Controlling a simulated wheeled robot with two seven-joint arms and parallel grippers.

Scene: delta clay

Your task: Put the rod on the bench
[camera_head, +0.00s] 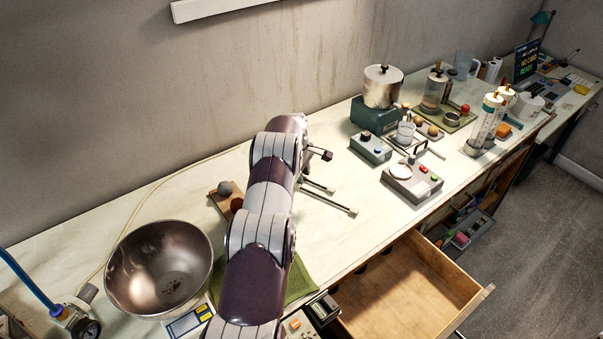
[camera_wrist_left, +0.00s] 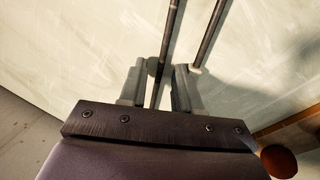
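A thin dark rod (camera_wrist_left: 172,40) runs up the left wrist view between the two grey fingers of my left gripper (camera_wrist_left: 158,85). A gap seems to show beside it, so I cannot tell whether the fingers grip it. A second thin bar (camera_wrist_left: 210,35) with a pale end runs beside it, to the right. In the head view my left arm reaches over the bench (camera_head: 375,190) and largely hides its gripper (camera_head: 312,172). My right gripper is not in view.
A metal bowl (camera_head: 160,268) and a wooden board with small balls (camera_head: 225,188) are left of the arm. A scale-like device (camera_head: 412,180) and a pot (camera_head: 382,87) stand to the right. An open drawer (camera_head: 410,290) juts out in front.

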